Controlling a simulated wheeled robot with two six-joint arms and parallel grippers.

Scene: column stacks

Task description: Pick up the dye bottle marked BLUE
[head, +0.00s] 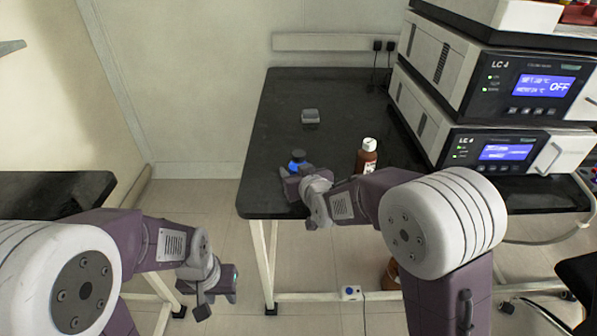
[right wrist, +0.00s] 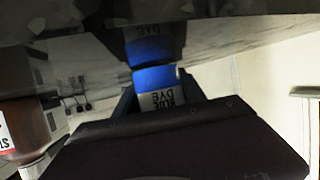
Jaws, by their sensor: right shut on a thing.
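A brown bottle with a white cap (head: 368,158) stands right of the blue one, partly behind my right arm. A small grey-white object (head: 311,116) lies farther back. Stacked LC 4 instruments (head: 500,150) fill the right side. The bench's back left is clear.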

